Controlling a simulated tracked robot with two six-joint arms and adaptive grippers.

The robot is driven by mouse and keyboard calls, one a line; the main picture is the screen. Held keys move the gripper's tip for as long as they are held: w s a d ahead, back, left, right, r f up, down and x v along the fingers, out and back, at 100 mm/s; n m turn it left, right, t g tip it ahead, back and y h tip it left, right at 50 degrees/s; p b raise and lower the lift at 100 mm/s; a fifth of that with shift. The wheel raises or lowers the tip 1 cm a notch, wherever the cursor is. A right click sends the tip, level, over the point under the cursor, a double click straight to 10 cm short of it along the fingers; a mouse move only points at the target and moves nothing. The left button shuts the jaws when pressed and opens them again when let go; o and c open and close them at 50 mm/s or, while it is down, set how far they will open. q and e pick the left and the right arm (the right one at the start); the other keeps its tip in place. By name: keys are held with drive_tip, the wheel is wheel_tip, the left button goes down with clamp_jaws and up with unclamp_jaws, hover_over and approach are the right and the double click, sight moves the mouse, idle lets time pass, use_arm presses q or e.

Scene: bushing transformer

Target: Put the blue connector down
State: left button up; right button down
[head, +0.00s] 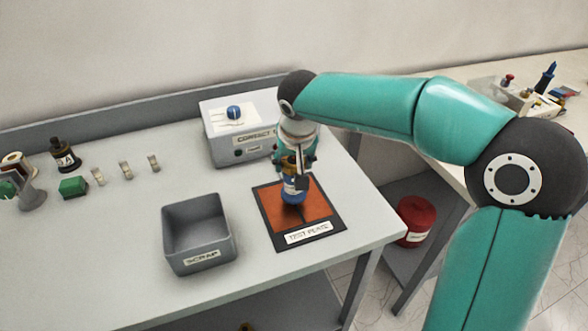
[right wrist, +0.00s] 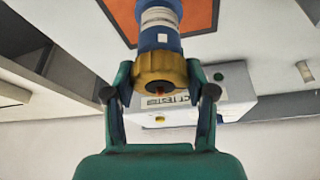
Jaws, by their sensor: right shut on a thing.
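The blue connector (head: 294,190) stands roughly upright over the orange test plate (head: 318,200) with its black border. Its lower end appears at the orange surface, but I cannot tell whether it touches. My right gripper (head: 297,162) comes down from above and is shut on the connector's upper part. In the right wrist view, my right gripper (right wrist: 158,92) has its fingers on either side of the gold collar of the connector (right wrist: 160,40), whose blue and white body points at the orange plate (right wrist: 195,14). My left gripper is not in view.
A grey scrap bin (head: 198,262) stands left of the plate. A white contact box (head: 222,148) with a blue knob stands behind it. A green block (head: 73,187), several small clips and a dark bottle (head: 64,157) are at left. The table's right edge is close to the plate.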

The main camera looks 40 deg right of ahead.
drive_tip(key=shift+f, duration=1.15)
drive_tip(key=shift+c, duration=1.9)
unclamp_jaws()
drive_tip(key=shift+f, duration=0.1)
drive_tip(key=v, duration=1.2)
